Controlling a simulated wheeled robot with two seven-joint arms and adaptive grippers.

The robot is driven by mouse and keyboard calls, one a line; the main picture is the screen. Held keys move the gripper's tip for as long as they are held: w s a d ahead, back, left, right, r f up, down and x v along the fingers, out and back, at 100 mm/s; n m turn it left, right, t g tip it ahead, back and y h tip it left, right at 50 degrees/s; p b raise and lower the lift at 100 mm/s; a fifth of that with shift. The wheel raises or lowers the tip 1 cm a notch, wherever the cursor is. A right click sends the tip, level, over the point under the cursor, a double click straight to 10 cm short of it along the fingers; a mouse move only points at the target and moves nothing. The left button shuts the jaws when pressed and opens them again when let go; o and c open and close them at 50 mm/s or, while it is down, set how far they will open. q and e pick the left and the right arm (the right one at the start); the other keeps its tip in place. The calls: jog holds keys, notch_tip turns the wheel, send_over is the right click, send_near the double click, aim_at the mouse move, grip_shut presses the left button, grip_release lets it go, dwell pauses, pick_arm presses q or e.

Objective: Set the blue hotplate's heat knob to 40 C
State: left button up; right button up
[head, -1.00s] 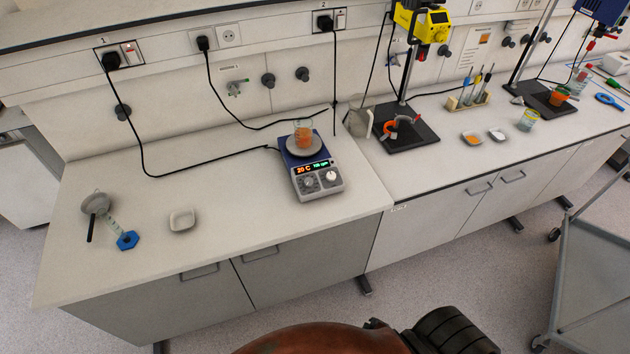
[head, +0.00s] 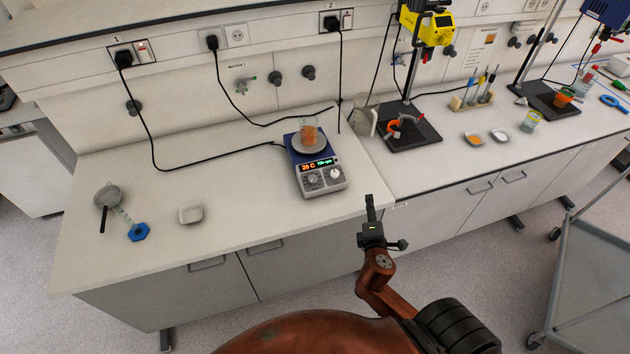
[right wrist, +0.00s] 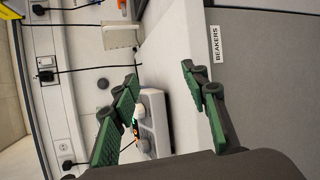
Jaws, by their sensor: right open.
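The blue hotplate (head: 298,154) stands on the left bench near its right end. Its grey front panel has two round knobs, a left one (head: 313,181) and a right one (head: 334,173), under a display with an orange temperature figure, apparently in the twenties, and a green rpm figure. Knob pointers are too small to read. A beaker with orange contents (head: 309,133) sits on the plate. My right gripper (head: 370,200) is open and empty, in front of the bench edge, right of the hotplate and apart from it. In the right wrist view, the hotplate (right wrist: 155,118) shows between the open fingers (right wrist: 160,75).
A jug (head: 362,117) and a stand with a black base (head: 410,135) are to the right. A power cable runs behind the hotplate. Bench in front of the dish is clear.

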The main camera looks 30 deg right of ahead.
jog(key=w+a+r+n+t+y, duration=0.2)
jog(key=w+a+r+n+t, duration=0.25)
jog(key=w+n, duration=0.4)
jog(key=n+t+y, duration=0.2)
jog(key=n+y, duration=0.4)
jog(key=n, duration=0.7)
send_near(314, 180)
jog(key=shift+w+d+r, duration=0.2)
jog(key=shift+w+r, duration=0.15)
jog(key=shift+w, duration=0.3)
jog(key=shift+w+a+f+n, duration=0.2)
jog(key=shift+w+n, duration=0.1)
jog(key=shift+n, duration=0.15)
jog(key=w+p, duration=0.1)
jog(key=w, duration=0.6)
jog(key=shift+w+d, duration=0.15)
jog(key=shift+c, duration=0.3)
grip_shut()
